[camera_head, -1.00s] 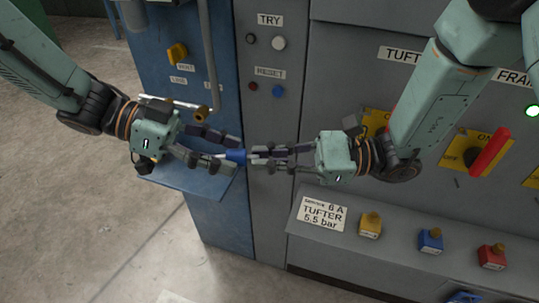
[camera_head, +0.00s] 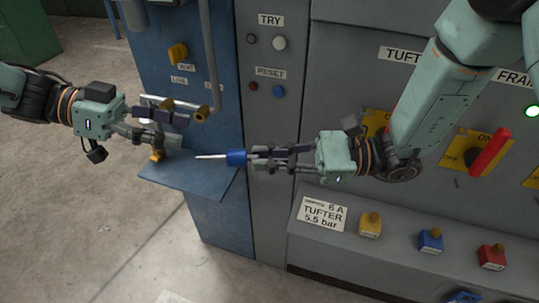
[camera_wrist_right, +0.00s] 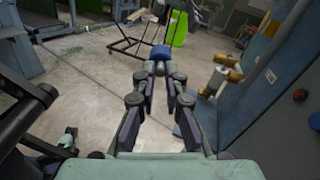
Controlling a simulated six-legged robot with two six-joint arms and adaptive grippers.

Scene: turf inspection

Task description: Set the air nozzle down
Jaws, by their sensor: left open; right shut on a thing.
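The air nozzle (camera_head: 236,158) has a blue body and a thin pale tip that points left. My right gripper (camera_head: 258,157) is shut on its right end and holds it out level, near the right edge of the blue shelf. The right wrist view shows the blue end of the nozzle (camera_wrist_right: 160,52) between the fingertips. My left gripper (camera_head: 182,130) is open and empty, left of the nozzle's tip and apart from it.
The small blue shelf (camera_head: 190,180) juts from the blue panel, its front part bare. A brass-coloured fitting (camera_head: 157,155) shows under my left gripper. A pipe with a brass end (camera_head: 202,113) hangs above.

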